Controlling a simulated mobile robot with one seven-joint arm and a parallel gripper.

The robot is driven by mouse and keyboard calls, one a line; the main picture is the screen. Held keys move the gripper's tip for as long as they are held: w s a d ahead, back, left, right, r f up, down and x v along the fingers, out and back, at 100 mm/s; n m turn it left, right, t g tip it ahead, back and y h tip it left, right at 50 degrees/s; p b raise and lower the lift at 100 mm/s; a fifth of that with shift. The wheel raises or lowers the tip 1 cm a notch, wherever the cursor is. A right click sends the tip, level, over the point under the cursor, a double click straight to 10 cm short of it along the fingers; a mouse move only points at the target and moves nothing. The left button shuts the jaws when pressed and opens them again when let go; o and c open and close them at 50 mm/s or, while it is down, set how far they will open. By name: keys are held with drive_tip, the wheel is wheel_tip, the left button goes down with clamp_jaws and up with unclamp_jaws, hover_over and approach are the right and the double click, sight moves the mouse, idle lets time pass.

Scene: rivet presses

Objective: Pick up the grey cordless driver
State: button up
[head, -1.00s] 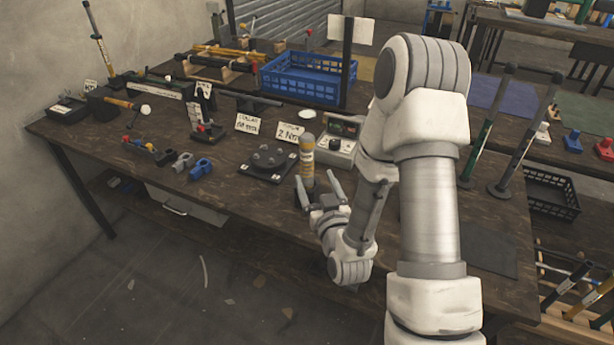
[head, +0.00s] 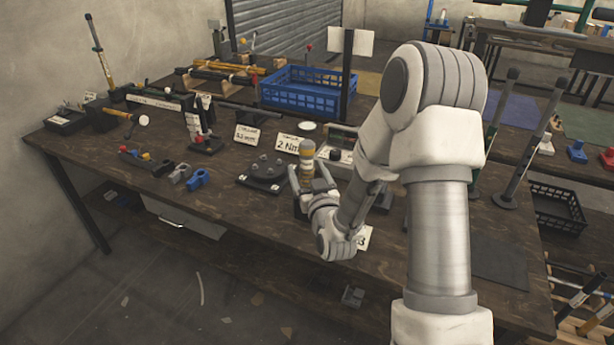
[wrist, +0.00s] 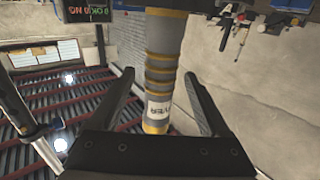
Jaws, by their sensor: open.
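The grey cordless driver (head: 307,158), an upright grey cylinder with yellow bands, stands near the front edge of the workbench. Its lower part is hidden by my gripper in the head view. My gripper (head: 310,180) is open, with one finger on each side of the driver. In the wrist view the driver (wrist: 163,70) runs between the two spread fingers of my gripper (wrist: 160,78), with a white label on it. Gaps show on both sides there, and neither finger looks to touch it.
A black plate with round knobs (head: 265,172) lies left of the driver. Label cards (head: 287,143) and a small device with a display stand behind it. A blue crate (head: 300,92) sits farther back. Blue and grey clamp-like parts (head: 198,179) lie to the left.

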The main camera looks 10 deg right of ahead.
drive_tip(key=shift+w+f, duration=0.15)
drive_tip(key=shift+w, duration=0.75)
drive_tip(key=shift+w+f, duration=0.1)
drive_tip(key=shift+w, duration=0.8)
clamp_jaws()
drive_tip(key=shift+r, duration=0.1)
